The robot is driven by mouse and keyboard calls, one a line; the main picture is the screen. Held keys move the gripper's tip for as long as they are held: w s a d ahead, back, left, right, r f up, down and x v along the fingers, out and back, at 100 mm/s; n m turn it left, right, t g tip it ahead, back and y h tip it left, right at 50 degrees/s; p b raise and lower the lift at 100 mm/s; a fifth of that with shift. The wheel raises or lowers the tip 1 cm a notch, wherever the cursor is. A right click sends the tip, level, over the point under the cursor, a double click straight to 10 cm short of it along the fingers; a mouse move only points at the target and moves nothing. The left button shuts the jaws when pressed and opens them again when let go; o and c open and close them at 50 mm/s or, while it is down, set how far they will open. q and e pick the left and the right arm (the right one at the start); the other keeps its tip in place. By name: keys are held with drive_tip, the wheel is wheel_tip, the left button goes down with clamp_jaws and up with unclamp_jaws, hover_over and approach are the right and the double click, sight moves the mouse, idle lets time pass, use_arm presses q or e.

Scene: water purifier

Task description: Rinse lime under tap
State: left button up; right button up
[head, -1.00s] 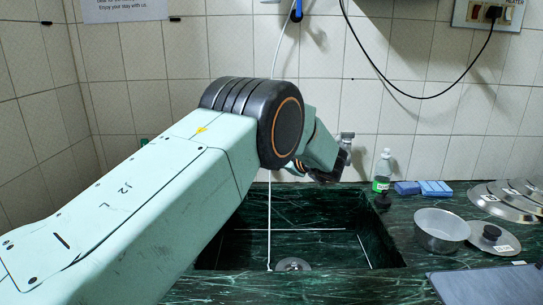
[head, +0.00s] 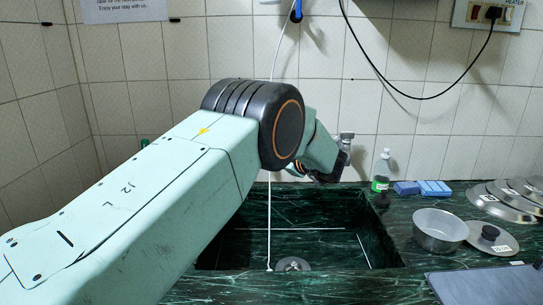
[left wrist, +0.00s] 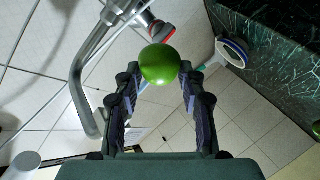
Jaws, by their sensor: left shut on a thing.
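In the left wrist view my left gripper (left wrist: 160,72) is shut on a green lime (left wrist: 159,64), which sits between its two fingertips. A bent metal tap pipe (left wrist: 84,78) runs just left of the lime, apart from the left finger. In the head view my left arm reaches over the dark green marble sink (head: 375,245) from the left. The lime is hidden there behind the arm's wrist. A metal tap piece (head: 346,141) shows partly behind the wrist. My right gripper is in neither view.
Right of the sink are a soap bottle (head: 382,170), blue sponges (head: 434,188), a pot (head: 440,230), lids (head: 505,200) and a dark board (head: 485,284). Tiled wall behind.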

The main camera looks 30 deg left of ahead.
use_arm(q)
drive_tip(key=s+d+p, duration=0.1)
drive_tip(key=s+p, duration=0.2)
drive_tip(key=s, duration=0.4)
idle(0.7)
idle(0.5)
drive_tip(key=s+d+r+p, duration=0.1)
drive_tip(key=s+r+p, duration=0.5)
drive_tip(key=r+p, duration=0.1)
drive_tip(key=shift+p, duration=0.6)
